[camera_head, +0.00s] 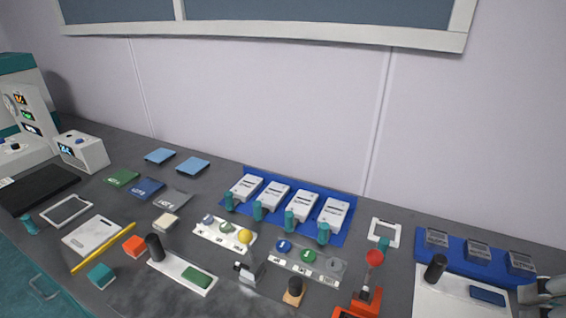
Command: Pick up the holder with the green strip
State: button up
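The holder with the green strip (172,266) is a narrow white plate lying on the dark bench, left of the picture's middle. An upright black knob (154,247) stands at its left end, and a green strip (196,278) lies on its right end. A second white holder (450,298) with a black knob and a dark blue strip (487,295) lies at the right. Part of my gripper (541,293) shows at the right edge, beside that second holder and far from the green one. Whether its fingers are open or shut is unclear.
An orange block (134,246), a teal block (101,275) and a white board with a yellow stick (102,247) sit left of the green holder. A white strip with round samples (212,232) lies behind it. A blue tray (346,211) holds several white devices further back.

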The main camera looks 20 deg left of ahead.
aim_at(200, 281)
jog(key=u, duration=1.55)
jog(key=i+j+z, duration=0.15)
jog(key=j+z, duration=0.2)
jog(key=j, duration=0.15)
jog(key=i+j+z, duration=0.15)
jog(key=j+z, duration=0.2)
jog(key=j, duration=0.15)
jog(key=j+z, duration=0.35)
jog(key=j, duration=0.2)
